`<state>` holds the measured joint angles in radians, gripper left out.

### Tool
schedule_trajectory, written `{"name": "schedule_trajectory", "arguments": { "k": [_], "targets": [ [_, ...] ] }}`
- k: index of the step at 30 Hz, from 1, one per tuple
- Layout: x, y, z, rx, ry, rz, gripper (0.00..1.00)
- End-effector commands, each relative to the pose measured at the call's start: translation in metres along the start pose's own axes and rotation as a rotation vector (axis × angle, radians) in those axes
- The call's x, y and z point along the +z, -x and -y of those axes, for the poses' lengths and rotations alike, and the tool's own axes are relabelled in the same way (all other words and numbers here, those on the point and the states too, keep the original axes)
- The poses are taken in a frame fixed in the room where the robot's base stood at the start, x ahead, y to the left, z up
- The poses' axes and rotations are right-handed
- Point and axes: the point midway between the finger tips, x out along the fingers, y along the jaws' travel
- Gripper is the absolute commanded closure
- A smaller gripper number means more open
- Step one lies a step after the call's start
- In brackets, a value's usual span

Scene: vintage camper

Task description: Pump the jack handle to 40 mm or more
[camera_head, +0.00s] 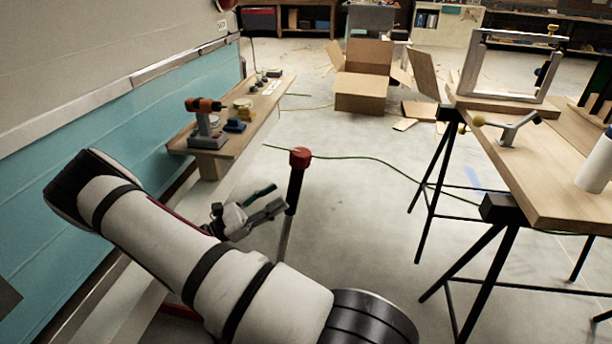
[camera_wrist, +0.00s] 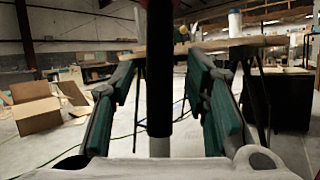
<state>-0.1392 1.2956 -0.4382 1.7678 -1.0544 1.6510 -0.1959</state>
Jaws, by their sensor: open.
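The jack handle (camera_head: 294,190) stands nearly upright on the floor side of the teal camper wall, with a red knob on top, a black grip and a grey shaft below. My gripper (camera_head: 275,199) is open, with its fingertips beside the black grip. In the wrist view the black grip (camera_wrist: 159,75) runs down the middle, in line with the gap between the green finger pads of my gripper (camera_wrist: 164,90). Both pads are apart from it. My arm hides the lower shaft and most of the jack; a bit of red shows low beneath my arm.
A wooden shelf (camera_head: 225,150) along the camper wall holds a drill (camera_head: 205,118) and small items. A workbench (camera_head: 575,190) on black trestles stands at right. Open cardboard boxes (camera_head: 363,85) lie farther back. A green cable (camera_head: 360,158) crosses the otherwise clear floor between.

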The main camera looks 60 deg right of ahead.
Motion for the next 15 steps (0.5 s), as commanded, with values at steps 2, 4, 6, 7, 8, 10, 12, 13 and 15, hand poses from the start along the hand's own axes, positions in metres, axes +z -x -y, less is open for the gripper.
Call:
{"name": "schedule_trajectory", "arguments": {
  "k": [2, 4, 6, 7, 8, 10, 12, 13, 15],
  "targets": [
    [0.000, -0.017, 0.000, -0.003, 0.001, 0.001, 0.58],
    [0.000, -0.031, 0.001, -0.004, 0.001, 0.002, 0.58],
    [0.000, -0.045, 0.001, -0.005, 0.002, 0.001, 0.58],
    [0.000, -0.051, 0.001, -0.004, 0.002, 0.001, 0.58],
    [0.000, -0.056, 0.001, -0.004, 0.000, 0.001, 0.58],
    [0.000, -0.069, 0.001, -0.004, 0.001, 0.002, 0.58],
    [0.000, -0.079, 0.001, -0.004, 0.001, 0.001, 0.58],
    [0.000, -0.083, 0.000, -0.003, 0.001, 0.001, 0.58],
    [0.000, -0.091, 0.000, -0.003, 0.001, 0.001, 0.58]
  ]
}}
